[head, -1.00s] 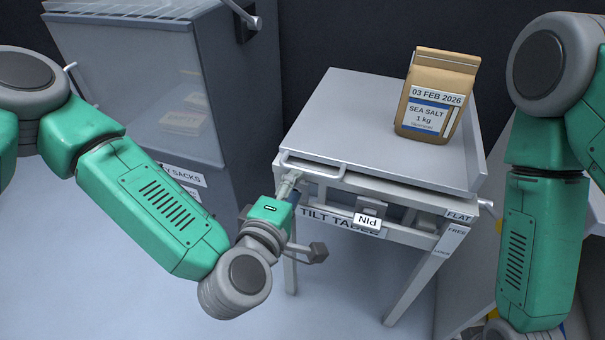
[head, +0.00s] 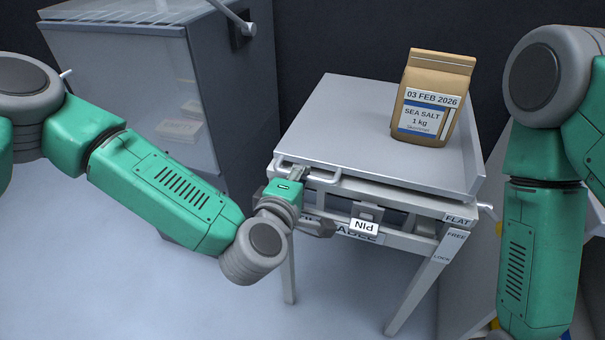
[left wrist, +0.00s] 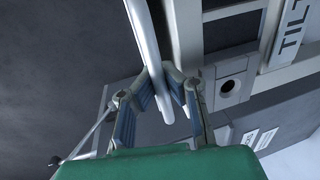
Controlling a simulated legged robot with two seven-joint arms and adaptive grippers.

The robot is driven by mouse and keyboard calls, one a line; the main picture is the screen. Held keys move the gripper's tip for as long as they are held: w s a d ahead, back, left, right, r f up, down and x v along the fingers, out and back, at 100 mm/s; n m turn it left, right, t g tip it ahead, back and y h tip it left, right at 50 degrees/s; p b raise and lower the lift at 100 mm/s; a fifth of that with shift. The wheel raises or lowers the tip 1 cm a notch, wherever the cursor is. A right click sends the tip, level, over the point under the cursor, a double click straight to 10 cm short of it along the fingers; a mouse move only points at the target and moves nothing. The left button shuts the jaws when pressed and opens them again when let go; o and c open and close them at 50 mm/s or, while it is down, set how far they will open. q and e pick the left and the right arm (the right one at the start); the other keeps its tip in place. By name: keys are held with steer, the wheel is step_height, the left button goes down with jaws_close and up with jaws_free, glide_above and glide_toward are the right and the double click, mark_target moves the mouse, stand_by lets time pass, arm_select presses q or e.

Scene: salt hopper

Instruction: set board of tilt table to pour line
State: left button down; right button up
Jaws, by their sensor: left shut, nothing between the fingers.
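The tilt table's board (head: 350,125) is a pale grey plate with a raised right lip. It looks level or nearly so. A pale bar handle (head: 345,178) runs along its front edge. A PIN tag (head: 364,226) hangs upside down on the front frame. A FLAT label (head: 460,219) is at the right corner. I see no pour line mark.
A brown sea salt bag (head: 432,100) stands upright on the board's back right. FREE (head: 456,235) and LOCK labels are on the right side of the frame. A grey cabinet (head: 150,90) stands at the left. The floor in front is clear. My right arm hangs at the right.

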arm_select(q)
steer(key=shift+a+r+p, duration=0.1)
steer(key=shift+r+p, duration=0.05)
steer(key=shift+p, duration=0.15)
steer(key=r+m+p, duration=0.1)
steer(key=r+p, duration=0.2)
steer(key=d+r+m+p, duration=0.1)
steer(key=r+p, duration=0.2)
steer(key=r+y+p, duration=0.1)
steer(key=r+p, duration=0.2)
steer(key=p, duration=0.1)
steer(key=shift+s+d+r+m+t, duration=0.25)
steer(key=shift+d+r+m+t, duration=0.05)
steer(key=shift+d+r+m, duration=0.1)
steer(key=shift+d+r+p, duration=0.1)
steer(key=shift+r+p, duration=0.25)
steer(key=c, duration=1.8)
jaws_free()
steer(key=shift+s, duration=0.1)
steer(key=shift+o, duration=1)
steer(key=shift+s+a+r, duration=0.1)
steer(key=shift+a, duration=0.25)
